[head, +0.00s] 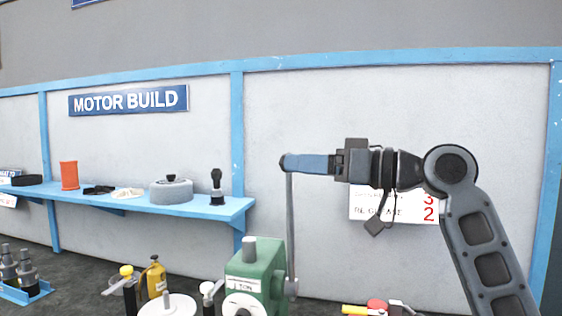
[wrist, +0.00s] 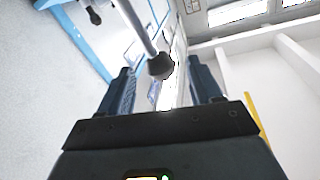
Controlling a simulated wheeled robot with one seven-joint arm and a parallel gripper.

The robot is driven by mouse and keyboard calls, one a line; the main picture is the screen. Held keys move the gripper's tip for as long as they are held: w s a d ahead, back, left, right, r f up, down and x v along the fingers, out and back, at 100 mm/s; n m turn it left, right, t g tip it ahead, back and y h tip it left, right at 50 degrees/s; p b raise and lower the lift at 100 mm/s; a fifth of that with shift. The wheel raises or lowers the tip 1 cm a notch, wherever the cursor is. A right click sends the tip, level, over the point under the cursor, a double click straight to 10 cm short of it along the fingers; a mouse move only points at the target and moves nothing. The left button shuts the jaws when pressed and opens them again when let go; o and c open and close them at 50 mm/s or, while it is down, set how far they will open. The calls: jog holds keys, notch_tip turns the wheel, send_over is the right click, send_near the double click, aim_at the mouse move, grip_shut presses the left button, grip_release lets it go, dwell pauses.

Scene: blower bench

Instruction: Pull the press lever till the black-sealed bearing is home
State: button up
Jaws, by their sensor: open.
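The green press (head: 262,275) stands at the bottom middle of the head view, its lower part cut off by the frame. Its grey lever (head: 291,225) rises nearly upright from a hub on the press's right side. My gripper (head: 290,163) is at the lever's top end, level and pointing left. In the wrist view the lever's dark round knob (wrist: 160,66) lies between the two open fingers, with gaps visible on both sides. I cannot make out the black-sealed bearing in either view.
A blue shelf (head: 228,207) on the wall holds an orange cylinder (head: 69,175), a grey round housing (head: 171,191) and other parts. A yellow bottle (head: 154,277) and a white disc (head: 168,305) are left of the press. Red and yellow items (head: 376,305) lie right of it.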

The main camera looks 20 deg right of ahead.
jog(key=shift+p+x, duration=0.65)
jog(key=shift+x, duration=2.15)
grip_shut()
